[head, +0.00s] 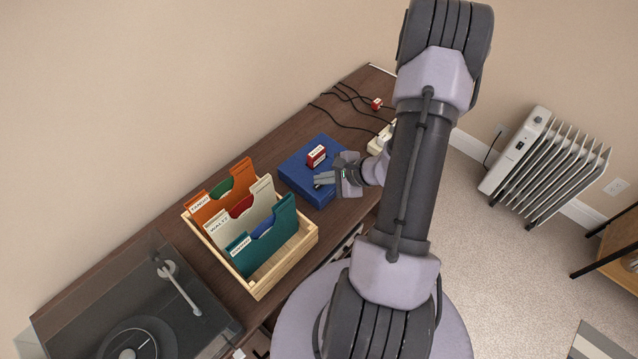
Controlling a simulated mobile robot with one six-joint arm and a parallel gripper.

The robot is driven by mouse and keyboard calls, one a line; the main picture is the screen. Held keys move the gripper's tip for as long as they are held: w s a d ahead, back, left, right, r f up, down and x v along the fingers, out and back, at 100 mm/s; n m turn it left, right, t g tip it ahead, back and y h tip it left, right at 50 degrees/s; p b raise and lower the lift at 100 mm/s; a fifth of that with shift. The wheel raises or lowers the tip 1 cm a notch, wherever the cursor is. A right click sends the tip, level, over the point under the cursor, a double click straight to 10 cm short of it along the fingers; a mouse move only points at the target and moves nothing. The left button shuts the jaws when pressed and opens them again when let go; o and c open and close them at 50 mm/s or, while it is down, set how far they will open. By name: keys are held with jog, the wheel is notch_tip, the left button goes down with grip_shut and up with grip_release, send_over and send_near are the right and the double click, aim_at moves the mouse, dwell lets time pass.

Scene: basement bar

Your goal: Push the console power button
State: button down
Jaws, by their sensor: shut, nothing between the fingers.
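The console appears to be a flat blue box (300,167) on the dark wooden sideboard, with a red block (316,155) bearing a white label standing on its top. My gripper (320,180) is shut and empty. In the picture its fingertips overlap the right front part of the blue top; I cannot tell whether they touch it. I cannot make out a power button; part of the box is hidden behind my gripper.
A wooden crate (259,288) with orange, cream and teal dividers stands left of the console. A turntable (130,330) is at the lower left. Black cables, a red plug (376,103) and a white power strip (381,138) lie behind. A white radiator (545,160) stands on the floor.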

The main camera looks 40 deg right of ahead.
aim_at(322, 187)
jog(key=shift+r, duration=0.3)
notch_tip(322, 187, up, 6)
jog(key=p, duration=0.3)
